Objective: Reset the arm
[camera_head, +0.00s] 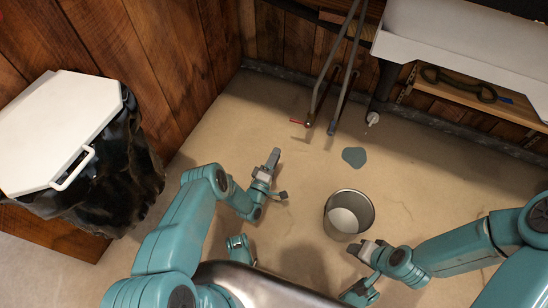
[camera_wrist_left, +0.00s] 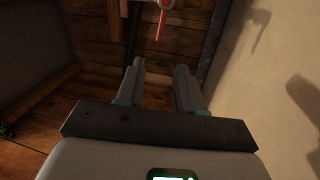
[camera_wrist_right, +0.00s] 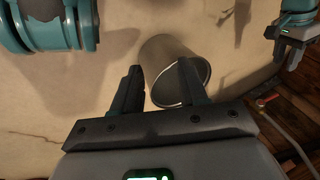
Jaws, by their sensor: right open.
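My left arm comes in from the left in the head view. Its gripper (camera_head: 274,172) is above the bare floor, left of the metal bucket. In the left wrist view its two fingers (camera_wrist_left: 159,72) stand apart with nothing between them. My right arm comes in from the right. Its gripper (camera_head: 360,246) is close to the near right side of the bucket in the head view. In the right wrist view its fingers (camera_wrist_right: 160,70) are apart, with the bucket beyond them and nothing held.
The bucket (camera_head: 349,213) stands upright on the floor. A flat grey-green patch (camera_head: 354,157) lies beyond it. Pipes with a red lever (camera_head: 299,122) rise at the wall. A white sink (camera_head: 470,50) is at upper right. A white-lidded bin (camera_head: 60,130) stands at left.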

